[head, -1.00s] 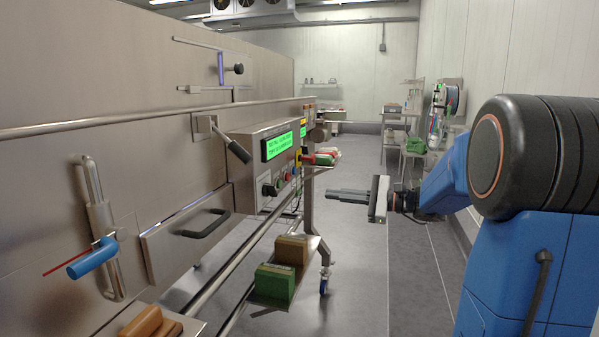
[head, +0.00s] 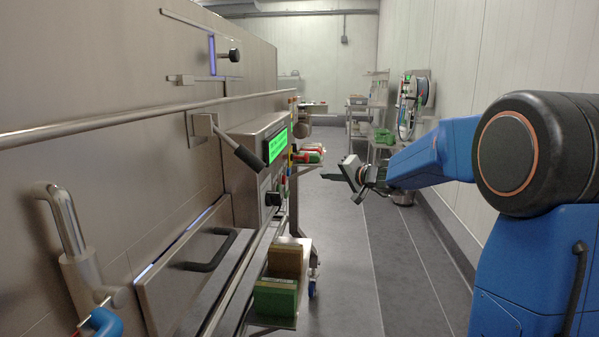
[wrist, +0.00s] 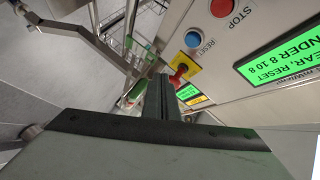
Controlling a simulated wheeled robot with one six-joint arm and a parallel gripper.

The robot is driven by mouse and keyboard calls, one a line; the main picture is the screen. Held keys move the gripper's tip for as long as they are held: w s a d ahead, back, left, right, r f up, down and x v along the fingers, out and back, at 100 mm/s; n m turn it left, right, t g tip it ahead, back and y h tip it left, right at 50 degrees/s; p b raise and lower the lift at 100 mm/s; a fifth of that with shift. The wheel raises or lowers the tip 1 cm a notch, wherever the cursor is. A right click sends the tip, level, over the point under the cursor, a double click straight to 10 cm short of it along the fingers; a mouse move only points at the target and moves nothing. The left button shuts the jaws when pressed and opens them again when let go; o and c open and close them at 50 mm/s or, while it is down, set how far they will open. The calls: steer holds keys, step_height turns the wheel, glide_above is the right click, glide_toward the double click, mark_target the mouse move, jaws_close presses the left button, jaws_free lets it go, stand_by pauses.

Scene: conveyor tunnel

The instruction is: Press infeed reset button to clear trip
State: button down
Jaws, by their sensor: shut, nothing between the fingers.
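A blue button (wrist: 193,39) marked RESET sits on a metal control panel in the wrist view. A red button (wrist: 221,8) marked STOP is beside it, and a red knob on a yellow plate (wrist: 180,72) is on its other side. A green lit display (wrist: 285,55) carries text that includes RESET. In the head view the control box (head: 245,150) with its green display (head: 278,146) is on the left machine; its buttons are too small to tell apart. My gripper (head: 326,177) is shut and empty, right of the box and apart from it. Its fingers (wrist: 160,92) also show in the wrist view.
A lever with a black grip (head: 236,146) and a drawer with a black handle (head: 210,252) stick out from the machine. A long rail (head: 130,119) runs along it. Boxes (head: 277,297) sit on a low shelf. The aisle floor (head: 350,280) is clear.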

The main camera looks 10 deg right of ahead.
mark_target(288, 172)
steer(key=shift+w+d, duration=0.1)
steer(key=shift+w, duration=0.25)
steer(key=w+a, duration=0.2)
steer(key=a, duration=0.6)
steer(key=shift+w+a, duration=0.15)
steer(key=shift+w, duration=0.25)
steer(key=shift+a, duration=0.15)
stand_by(2.0)
steer(key=shift+w+a, duration=0.1)
steer(key=shift+a, duration=0.15)
steer(key=shift+w+a, duration=0.2)
steer(key=shift+a, duration=0.35)
stand_by(0.9)
steer(key=shift+d, duration=0.15)
steer(key=shift+s+d, duration=0.35)
steer(key=shift+d, duration=0.4)
steer(key=shift+d, duration=0.1)
